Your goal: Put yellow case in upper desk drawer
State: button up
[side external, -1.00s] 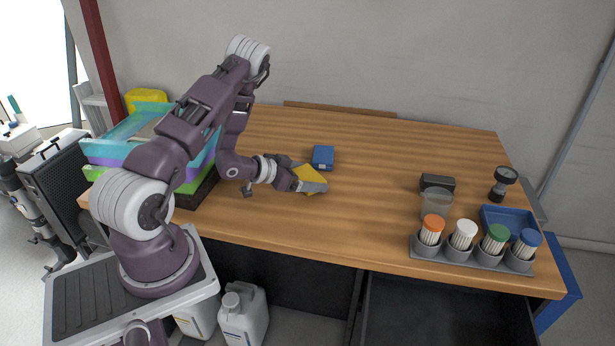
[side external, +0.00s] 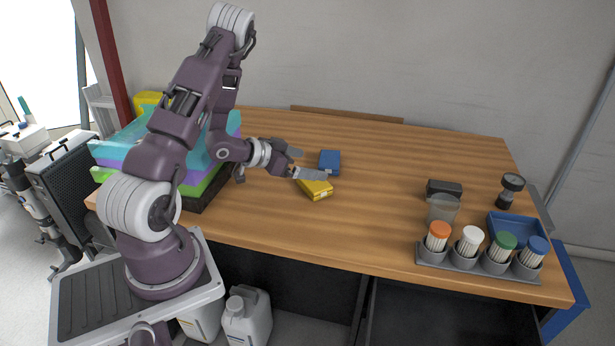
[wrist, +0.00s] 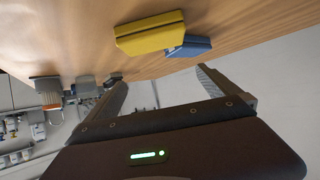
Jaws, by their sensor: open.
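The yellow case (side external: 315,189) lies flat on the wooden desk (side external: 390,215), near its middle. It also shows in the wrist view (wrist: 150,33), beside and partly over the blue case in the picture. My gripper (side external: 311,164) is open and empty, just above and behind the yellow case. One finger appears close over the case's back edge; I cannot tell if they touch. In the wrist view both fingers (wrist: 162,90) are spread apart with nothing between them. A dark open space that looks like a pulled-out drawer (side external: 440,315) is under the desk's front right.
A blue case (side external: 330,162) lies just behind the yellow one. A rack of capped tubes (side external: 478,256), a blue tray (side external: 515,228), a clear cup (side external: 442,208) and a black box (side external: 444,189) stand at right. Stacked coloured trays (side external: 115,155) stand at left. The desk's middle right is clear.

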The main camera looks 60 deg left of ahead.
jog(key=d+r+g+y, duration=0.1)
jog(key=d+r+y, duration=0.15)
jog(key=r, duration=0.65)
jog(key=d+r+g+y, duration=0.1)
jog(key=d+r+g, duration=0.15)
jog(key=r, duration=0.55)
jog(key=s+d+r+n, duration=0.1)
jog(key=s+d+r, duration=0.3)
jog(key=s+d, duration=0.5)
jog(key=shift+s+d+r+g+h, duration=0.2)
jog(key=shift+d+r+g+h, duration=0.2)
jog(key=shift+d, duration=0.4)
jog(key=s+d+h, duration=0.1)
jog(key=s+d, duration=0.2)
jog(key=s, duration=0.1)
jog(key=s+d+g, duration=0.1)
jog(key=s+d, duration=0.2)
jog(key=s, duration=0.2)
jog(key=s+d+m+g+h, duration=0.1)
jog(key=s+d, duration=0.2)
jog(key=s, duration=0.1)
jog(key=shift+s+d+h, duration=0.2)
jog(key=shift+s+h, duration=0.1)
jog(key=shift+h, duration=0.05)
jog(key=c, duration=0.4)
jog(key=shift+f, duration=0.1)
